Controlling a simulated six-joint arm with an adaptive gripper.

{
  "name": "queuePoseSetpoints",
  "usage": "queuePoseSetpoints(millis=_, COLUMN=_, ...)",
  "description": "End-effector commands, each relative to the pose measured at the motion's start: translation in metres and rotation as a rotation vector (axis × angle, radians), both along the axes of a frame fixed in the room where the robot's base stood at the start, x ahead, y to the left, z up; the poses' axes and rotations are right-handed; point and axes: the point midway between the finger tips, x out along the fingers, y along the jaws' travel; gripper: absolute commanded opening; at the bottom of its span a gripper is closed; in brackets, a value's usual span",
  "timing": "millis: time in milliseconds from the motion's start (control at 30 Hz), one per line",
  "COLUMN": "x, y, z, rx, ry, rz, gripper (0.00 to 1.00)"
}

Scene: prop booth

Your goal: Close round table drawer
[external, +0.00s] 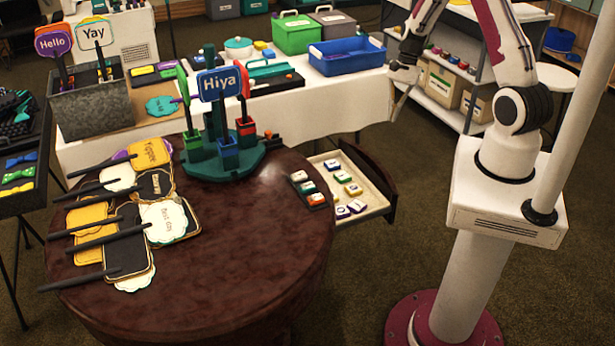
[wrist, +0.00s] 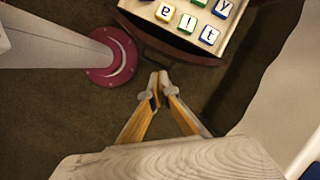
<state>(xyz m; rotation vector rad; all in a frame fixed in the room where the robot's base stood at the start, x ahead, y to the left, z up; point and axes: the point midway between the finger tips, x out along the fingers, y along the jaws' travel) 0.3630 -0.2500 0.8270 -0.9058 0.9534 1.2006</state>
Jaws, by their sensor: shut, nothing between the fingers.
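The round table (external: 240,260) has a dark reddish-brown top. Its drawer (external: 378,207) is pulled out on the right side, with a pale interior and several coloured letter tiles inside. In the wrist view the drawer (wrist: 172,50) is at the top, its dark front edge facing my gripper. My gripper (wrist: 160,80) is shut and empty, with a visible gap of floor between its fingertips and the drawer front. In the external view my gripper (external: 397,92) hangs up and to the right of the drawer, apart from it.
Behind is a white-clothed table (external: 335,100) with a blue bin (external: 345,56). A shelf (external: 455,95) stands at the back right. Carpet between drawer and my base is clear.

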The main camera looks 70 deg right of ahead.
Motion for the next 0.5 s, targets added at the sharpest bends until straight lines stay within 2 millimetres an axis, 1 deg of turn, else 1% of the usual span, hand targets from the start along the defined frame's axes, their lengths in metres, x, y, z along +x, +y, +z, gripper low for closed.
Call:
queuePoseSetpoints(millis=33, x=0.001, y=-0.006, z=-0.009, rx=0.010, ry=0.008, rz=-0.046, gripper=0.00)
queuePoseSetpoints(millis=100, x=0.005, y=-0.012, z=-0.018, rx=0.021, ry=0.017, rz=-0.108, gripper=0.00)
queuePoseSetpoints(millis=233, x=0.012, y=-0.023, z=-0.032, rx=0.036, ry=0.029, rz=-0.216, gripper=0.00)
queuePoseSetpoints(millis=300, x=0.019, y=-0.030, z=-0.038, rx=0.042, ry=0.032, rz=-0.279, gripper=0.00)
queuePoseSetpoints(millis=400, x=0.031, y=-0.039, z=-0.043, rx=0.046, ry=0.032, rz=-0.370, gripper=0.00)
queuePoseSetpoints(millis=500, x=0.043, y=-0.049, z=-0.039, rx=0.042, ry=0.022, rz=-0.455, gripper=0.00)
